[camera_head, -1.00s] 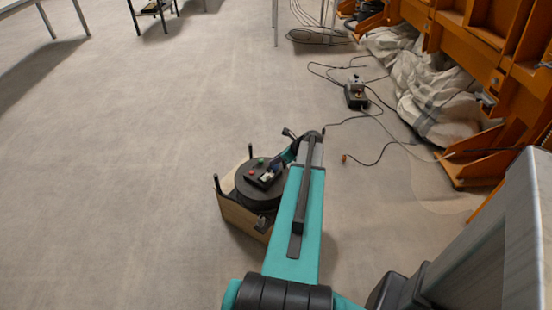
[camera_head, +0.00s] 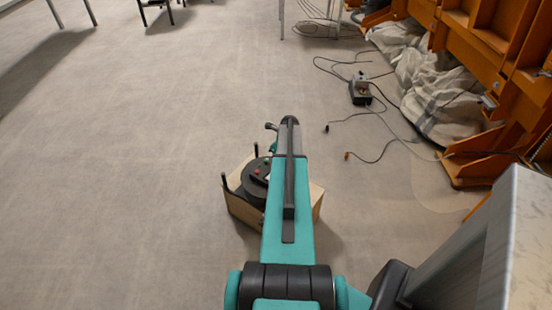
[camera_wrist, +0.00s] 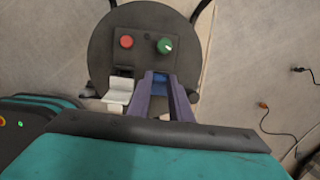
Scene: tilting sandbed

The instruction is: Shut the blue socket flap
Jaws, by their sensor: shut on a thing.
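In the wrist view, a dark round top (camera_wrist: 105,50) carries a panel (camera_wrist: 145,22) with a red button (camera_wrist: 126,41), a green knob (camera_wrist: 165,46) and a white flap-like piece (camera_wrist: 118,92) below a dark opening. The blue socket flap (camera_wrist: 159,77) shows as a small blue patch beside that opening. My gripper (camera_wrist: 166,80) has its two purple-grey fingers at the blue flap, shut on it; they hide much of it, so its angle is unclear. In the head view, the round top (camera_head: 254,185) sits on a wooden box (camera_head: 240,209), partly behind my arm; my fingers are hidden there.
Dark upright pegs (camera_head: 226,181) stand at the box's edge. Cables and a small dark power box (camera_head: 360,92) lie on the floor to the right, near orange steel framing (camera_head: 470,165) and white sacks (camera_head: 440,95).

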